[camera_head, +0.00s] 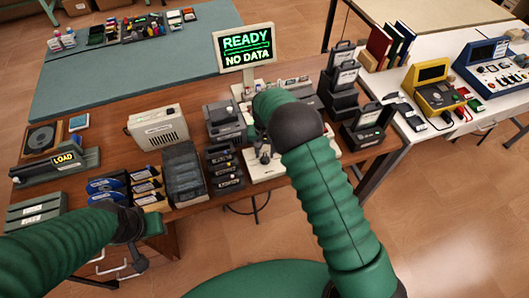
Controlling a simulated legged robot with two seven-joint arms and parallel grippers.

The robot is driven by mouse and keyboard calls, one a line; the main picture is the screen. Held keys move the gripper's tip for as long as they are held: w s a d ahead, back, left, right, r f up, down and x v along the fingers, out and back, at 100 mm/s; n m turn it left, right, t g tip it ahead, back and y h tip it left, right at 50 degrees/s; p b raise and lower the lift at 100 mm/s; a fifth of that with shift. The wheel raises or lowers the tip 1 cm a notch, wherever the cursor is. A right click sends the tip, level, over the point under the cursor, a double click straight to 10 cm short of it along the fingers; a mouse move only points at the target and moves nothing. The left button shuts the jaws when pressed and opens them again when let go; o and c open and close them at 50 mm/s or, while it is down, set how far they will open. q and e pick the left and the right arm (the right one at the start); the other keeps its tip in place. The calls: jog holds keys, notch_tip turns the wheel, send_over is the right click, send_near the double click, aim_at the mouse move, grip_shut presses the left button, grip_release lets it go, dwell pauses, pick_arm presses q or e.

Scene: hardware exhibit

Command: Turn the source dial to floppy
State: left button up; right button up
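A cream control panel (294,172) lies on the brown bench, mostly covered by my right forearm. The source dial cannot be made out; it may be hidden behind my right arm. My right gripper (262,153) is over this panel, pointing down, with its fingers small and partly hidden. I cannot tell whether it touches anything or is open. My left gripper (137,252) is low at the front left, in front of the bench edge and away from the panel. Its fingers are too unclear to tell their opening. A screen (245,48) behind the panel reads "READY" and "NO DATA".
Disk racks (225,168) and a clear disk case (183,173) stand left of the panel. A beige box drive (157,126) and a "LOAD" unit (62,163) are farther left. Black drive cases (367,128) stand to the right. A yellow device (433,88) is on the white table.

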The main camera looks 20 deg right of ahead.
jog(key=shift+s+f, duration=0.25)
jog(key=shift+f, duration=0.4)
pick_arm(q)
jog(key=shift+s+r, duration=0.2)
jog(key=shift+s, duration=0.1)
jog(key=shift+w, duration=0.1)
pick_arm(e)
jog(key=shift+w+f, duration=0.1)
grip_shut()
